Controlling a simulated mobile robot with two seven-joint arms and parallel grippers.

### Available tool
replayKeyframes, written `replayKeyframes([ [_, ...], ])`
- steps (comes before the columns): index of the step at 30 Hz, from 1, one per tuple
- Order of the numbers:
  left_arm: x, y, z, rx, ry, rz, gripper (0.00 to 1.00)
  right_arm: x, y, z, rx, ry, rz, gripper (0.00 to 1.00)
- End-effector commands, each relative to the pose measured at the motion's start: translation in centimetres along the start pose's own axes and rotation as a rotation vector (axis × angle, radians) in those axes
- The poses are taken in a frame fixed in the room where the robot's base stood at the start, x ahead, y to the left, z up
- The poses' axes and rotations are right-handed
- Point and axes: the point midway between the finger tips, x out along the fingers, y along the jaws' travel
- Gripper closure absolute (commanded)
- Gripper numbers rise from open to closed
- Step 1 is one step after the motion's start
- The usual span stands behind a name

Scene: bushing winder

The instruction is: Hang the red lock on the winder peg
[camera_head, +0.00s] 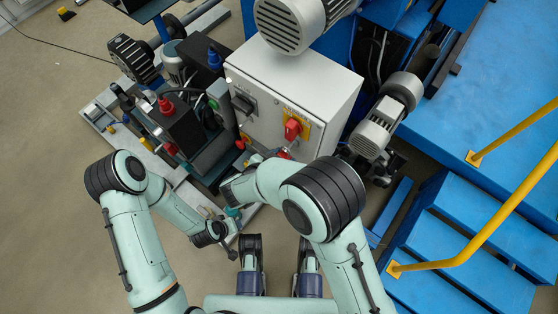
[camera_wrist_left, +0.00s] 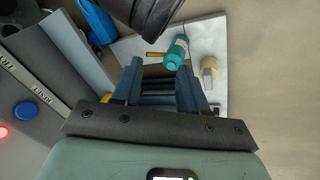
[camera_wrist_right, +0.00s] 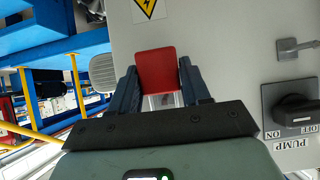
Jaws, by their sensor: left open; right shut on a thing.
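The red lock (camera_wrist_right: 157,66) is between the fingers of my right gripper (camera_wrist_right: 158,74), which is shut on it. The lock faces a light grey cabinet wall in the right wrist view; I cannot tell whether it touches the wall. In the head view a small red patch (camera_head: 283,154) beside the cabinet front looks like the lock, with my right arm mostly covering the gripper. My left gripper (camera_wrist_left: 161,78) is open and empty, low by the machine base. I cannot make out the winder peg in these frames.
The grey cabinet (camera_head: 300,85) carries a black pump switch (camera_wrist_right: 294,112) and a red switch on a yellow plate (camera_head: 292,129). A teal bottle (camera_wrist_left: 177,53) and a yellowish roll (camera_wrist_left: 209,68) are on a pale base plate. Blue steps (camera_head: 455,250) with yellow rails are at right.

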Motion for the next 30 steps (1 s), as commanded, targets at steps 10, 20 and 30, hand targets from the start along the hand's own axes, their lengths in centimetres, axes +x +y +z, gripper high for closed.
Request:
replayKeyframes([
  [10,-0.3,0.1,0.2,0.0,-0.005,0.001,0.57,1.8,0.1,-0.4,-0.001,0.001,0.003,0.86],
  [20,-0.9,0.3,1.1,0.003,-0.035,0.003,0.57,2.1,0.0,-0.3,0.0,0.001,-0.001,0.86],
  [30,-1.0,0.3,1.2,0.003,-0.039,0.003,0.57,2.1,0.0,-0.2,0.0,0.0,0.0,0.86],
])
